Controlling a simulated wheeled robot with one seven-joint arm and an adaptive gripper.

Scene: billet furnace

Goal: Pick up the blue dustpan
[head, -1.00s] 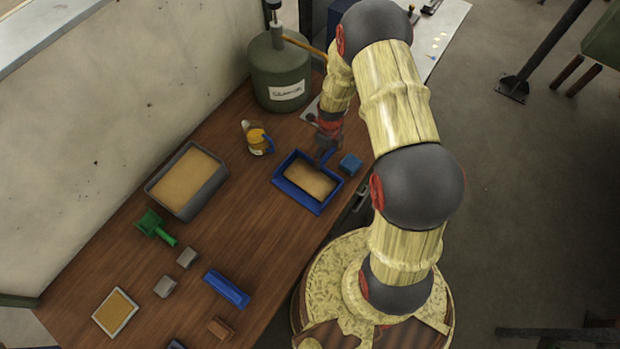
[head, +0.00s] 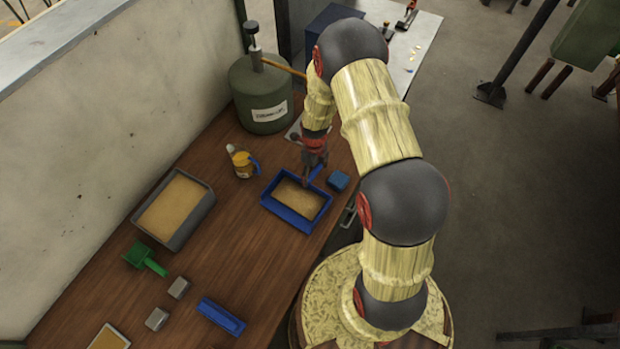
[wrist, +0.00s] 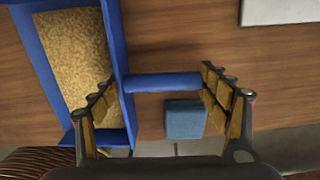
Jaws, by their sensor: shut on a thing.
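The blue dustpan (head: 287,213) is a shallow rectangular pan holding tan, grainy material. It appears to rest on the wooden table near the right edge. In the wrist view, its blue wall (wrist: 116,60) is at left and its blue handle (wrist: 165,82) runs right from it. My gripper (head: 309,177) is at the handle side of the pan. In the wrist view, my gripper (wrist: 160,90) has one finger by the pan wall and the other at the handle's far end, shut on the dustpan with the handle between them.
A small blue block (head: 338,181) lies close beside the handle. A yellow jug (head: 243,164), green tank (head: 262,95), grey tray (head: 199,214), green tool (head: 144,258), grey blocks (head: 178,287) and blue bar (head: 221,316) stand elsewhere. Bare table lies left of the dustpan.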

